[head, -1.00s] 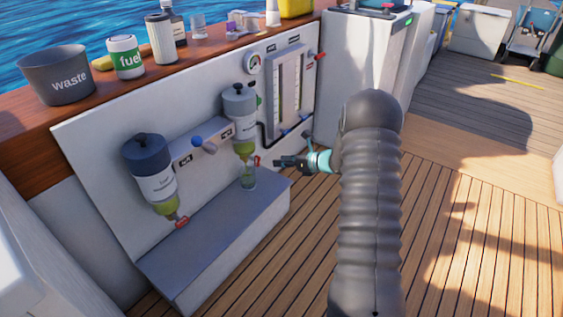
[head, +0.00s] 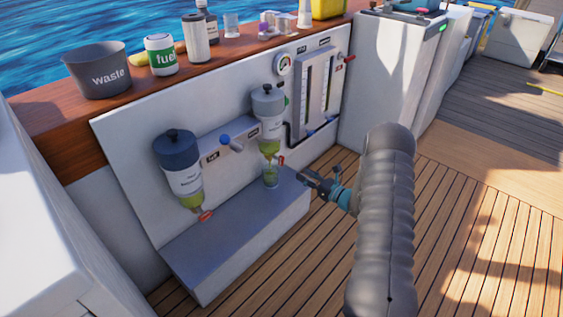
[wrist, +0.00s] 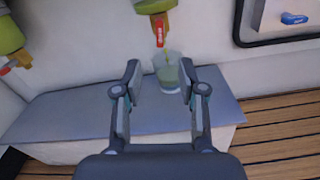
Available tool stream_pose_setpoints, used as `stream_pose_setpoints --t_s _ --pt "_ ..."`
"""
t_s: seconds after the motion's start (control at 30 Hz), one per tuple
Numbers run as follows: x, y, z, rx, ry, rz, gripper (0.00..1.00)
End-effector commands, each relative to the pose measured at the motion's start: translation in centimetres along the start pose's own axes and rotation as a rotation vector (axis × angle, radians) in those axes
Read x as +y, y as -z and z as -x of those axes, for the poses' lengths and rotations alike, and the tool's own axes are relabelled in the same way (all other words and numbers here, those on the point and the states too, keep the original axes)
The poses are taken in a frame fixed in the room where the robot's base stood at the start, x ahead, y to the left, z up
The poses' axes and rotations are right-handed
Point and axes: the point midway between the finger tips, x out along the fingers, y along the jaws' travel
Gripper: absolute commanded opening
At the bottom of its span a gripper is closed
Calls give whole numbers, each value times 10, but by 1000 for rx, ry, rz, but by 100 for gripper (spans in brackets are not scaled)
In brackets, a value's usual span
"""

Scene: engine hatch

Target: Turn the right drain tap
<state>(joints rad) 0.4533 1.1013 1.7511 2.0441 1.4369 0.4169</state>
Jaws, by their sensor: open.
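The right drain tap (head: 281,160) has a red handle and hangs under the right filter bowl (head: 268,121). In the wrist view its handle (wrist: 159,31) points downward, ahead of my fingers and a little above them. A clear glass (head: 271,176) with green liquid stands on the grey ledge below the tap. It also shows in the wrist view (wrist: 171,74), beyond the gap between my fingers, and a thin yellowish streak runs between tap and glass. My gripper (head: 306,178) is open and empty, to the right of the glass, not touching the tap.
The left filter bowl (head: 181,168) has its own red tap (head: 206,215). A blue-knobbed lever (head: 227,140) is between the bowls. The grey ledge (head: 225,245) juts out below. A gauge panel (head: 316,82) is at right. The wooden deck in front is clear.

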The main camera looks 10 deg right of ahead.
Motion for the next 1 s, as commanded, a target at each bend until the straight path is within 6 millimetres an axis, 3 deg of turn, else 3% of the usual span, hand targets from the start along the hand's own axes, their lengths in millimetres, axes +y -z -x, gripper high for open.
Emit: stream_pose_setpoints --t_s 0.4,0.6,0.8,1.0 --pt "1 0 -77 0 -4 0 41" --pt "1 0 -106 1 -2 -1 41" --pt "0 0 -120 0 -1 -1 41" --pt "0 0 -123 1 0 -2 41"
